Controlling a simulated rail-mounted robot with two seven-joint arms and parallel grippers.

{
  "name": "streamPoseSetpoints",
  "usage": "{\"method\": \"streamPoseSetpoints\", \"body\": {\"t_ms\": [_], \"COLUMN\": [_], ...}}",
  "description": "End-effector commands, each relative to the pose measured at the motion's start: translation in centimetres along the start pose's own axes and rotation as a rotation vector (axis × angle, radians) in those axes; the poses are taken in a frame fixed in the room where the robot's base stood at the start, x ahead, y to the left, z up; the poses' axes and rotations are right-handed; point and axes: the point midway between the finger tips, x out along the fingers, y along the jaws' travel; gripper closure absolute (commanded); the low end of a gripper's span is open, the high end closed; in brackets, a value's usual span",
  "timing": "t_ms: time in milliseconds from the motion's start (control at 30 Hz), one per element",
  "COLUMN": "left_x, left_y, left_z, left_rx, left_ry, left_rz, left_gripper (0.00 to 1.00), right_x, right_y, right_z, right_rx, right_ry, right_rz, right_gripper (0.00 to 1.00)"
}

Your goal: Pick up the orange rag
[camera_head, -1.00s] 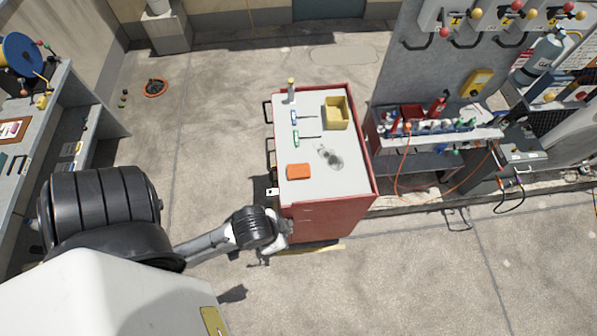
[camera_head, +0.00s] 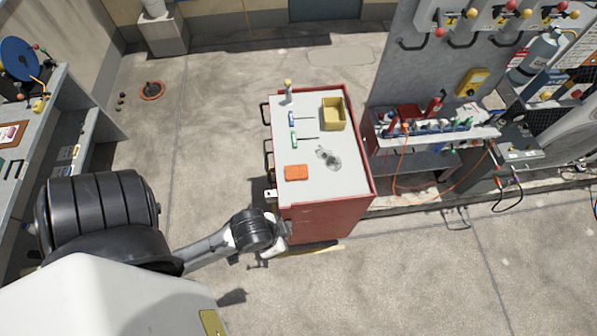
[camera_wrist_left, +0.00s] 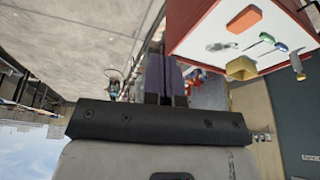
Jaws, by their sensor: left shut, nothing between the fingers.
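The orange rag (camera_head: 296,172) lies flat on the pale top of the red cart (camera_head: 335,222), near its left front part. It also shows in the left wrist view (camera_wrist_left: 244,19), at the upper right on the cart top. My left gripper (camera_head: 274,254) is low beside the cart's front left corner, below the top and apart from the rag; its fingers are partly hidden in the head view. In the left wrist view the two dark fingers (camera_wrist_left: 165,77) are together, with nothing held. My right gripper is not in view.
The cart top also holds a yellow bin (camera_head: 334,114), screwdrivers (camera_head: 303,137), a bottle (camera_head: 288,91) and a grey crumpled-looking item (camera_head: 328,158). A bench with a panel (camera_head: 430,128) stands right of the cart. Shelving (camera_head: 60,130) stands at left.

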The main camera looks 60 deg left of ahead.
Motion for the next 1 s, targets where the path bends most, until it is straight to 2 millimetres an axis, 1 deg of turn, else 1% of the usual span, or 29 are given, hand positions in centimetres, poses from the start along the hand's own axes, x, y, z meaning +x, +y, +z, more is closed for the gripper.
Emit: {"method": "streamPoseSetpoints", "body": {"t_ms": [467,1000], "left_x": [0.01,0.01], "left_y": [-0.23,0.15], "left_z": [0.07,0.00], "left_rx": [0.007,-0.006], "left_ry": [-0.002,0.000], "left_rz": [-0.006,0.004], "left_gripper": [1.00,0.49], "right_x": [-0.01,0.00], "right_y": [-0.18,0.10], "right_z": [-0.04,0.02], "right_rx": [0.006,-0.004], "right_ry": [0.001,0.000], "right_rz": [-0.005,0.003], "right_gripper": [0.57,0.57]}}
